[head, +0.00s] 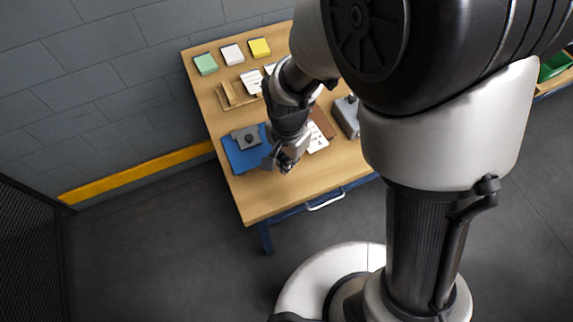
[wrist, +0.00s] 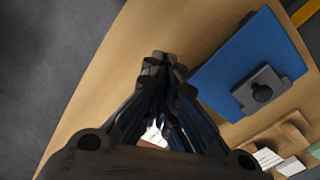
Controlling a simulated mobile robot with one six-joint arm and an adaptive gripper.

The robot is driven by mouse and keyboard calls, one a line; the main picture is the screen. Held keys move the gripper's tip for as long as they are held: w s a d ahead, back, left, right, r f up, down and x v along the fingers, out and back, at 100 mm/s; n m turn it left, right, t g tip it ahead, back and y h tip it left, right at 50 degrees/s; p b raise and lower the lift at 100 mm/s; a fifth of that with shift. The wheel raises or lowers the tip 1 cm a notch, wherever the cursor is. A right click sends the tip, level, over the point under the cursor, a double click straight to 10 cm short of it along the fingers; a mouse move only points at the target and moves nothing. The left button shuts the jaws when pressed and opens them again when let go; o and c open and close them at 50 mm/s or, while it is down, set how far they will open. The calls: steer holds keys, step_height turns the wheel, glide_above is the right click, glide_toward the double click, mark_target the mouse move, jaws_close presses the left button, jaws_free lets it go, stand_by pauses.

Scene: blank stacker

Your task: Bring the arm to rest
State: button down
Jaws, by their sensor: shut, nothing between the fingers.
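My arm reaches over a wooden table, and my gripper (head: 283,163) hangs above its front part. In the wrist view my gripper (wrist: 166,62) has its fingers together with nothing between them. It is just to the right of a blue mat (head: 234,155) in the head view. The blue mat (wrist: 250,45) also shows in the wrist view, apart from the fingers. A grey block with a dark round knob (head: 246,138) sits on the mat, and the knobbed block (wrist: 262,92) shows there too.
The wooden table (head: 262,203) has a bare front edge and a drawer handle (head: 326,200) below. Green (head: 205,64), white (head: 232,53) and yellow (head: 259,47) blocks stand at the back. A grey box (head: 347,115) sits on the right, partly behind my arm. A green bin (head: 553,66) is far right.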

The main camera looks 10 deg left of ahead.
step_height(320, 180, up, 6)
steer(key=w+d+p, duration=0.1)
steer(key=shift+p, duration=0.35)
steer(key=s+d+r+n+t, duration=0.2)
steer(key=s+d+r+n, duration=0.1)
steer(key=d+r, duration=0.9)
steer(key=s+d+r+n+t, duration=0.2)
steer(key=s+d+r+n, duration=0.1)
steer(key=s+d+r, duration=0.3)
steer(key=shift+s+r+n, duration=0.3)
steer(key=shift+s, duration=0.6)
